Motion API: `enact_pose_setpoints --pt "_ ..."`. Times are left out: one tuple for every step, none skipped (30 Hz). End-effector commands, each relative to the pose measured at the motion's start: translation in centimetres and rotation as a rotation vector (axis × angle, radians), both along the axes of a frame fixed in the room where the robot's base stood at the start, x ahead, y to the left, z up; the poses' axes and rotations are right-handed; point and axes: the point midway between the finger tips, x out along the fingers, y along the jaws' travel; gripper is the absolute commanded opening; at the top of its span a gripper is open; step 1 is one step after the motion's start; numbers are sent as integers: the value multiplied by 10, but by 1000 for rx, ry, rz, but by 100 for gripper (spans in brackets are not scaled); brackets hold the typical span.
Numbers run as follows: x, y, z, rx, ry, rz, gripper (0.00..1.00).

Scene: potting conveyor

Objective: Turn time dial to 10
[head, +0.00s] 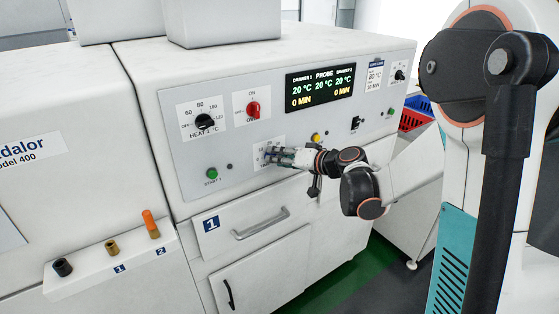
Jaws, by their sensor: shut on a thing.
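My gripper (280,156) reaches in from the right to the lower middle of the grey control panel. It is shut on a knob in front of a small white scale plate (262,150), at the place of the time dial. The knob is hidden behind the fingers, and the plate's numbers and pointer position cannot be read. The display (320,87) above reads 20 °C for drawer 1, probe and drawer 2, with 0 MIN on the left and right.
A yellow button (316,138) sits just above my wrist. Drawer 1's handle (262,224) juts out below. Crates (415,118) stand at right.

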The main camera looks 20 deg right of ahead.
Motion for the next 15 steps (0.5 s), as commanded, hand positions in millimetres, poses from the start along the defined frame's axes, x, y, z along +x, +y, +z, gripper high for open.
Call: enact_pose_setpoints --pt "0 -1 -2 24 8 -1 11" --pt "0 -1 -2 39 13 -1 11" --pt "0 -1 -2 59 20 -1 11" --pt "0 -1 -2 72 24 -1 11" --pt "0 -2 -2 82 27 0 11" --pt "0 -2 -2 96 32 -1 11" --pt "0 -2 -2 106 35 -1 11" --pt "0 -2 -2 115 37 -2 11" --pt "1 -2 -2 124 40 -1 11" --pt "1 -2 -2 130 43 0 11" --pt "1 -2 -2 136 44 0 11" --pt "0 -2 -2 141 46 -1 11" --pt "0 -2 -2 144 48 -1 11" --pt "0 -2 -2 147 50 -1 11" --pt "0 -2 -2 149 50 0 11"
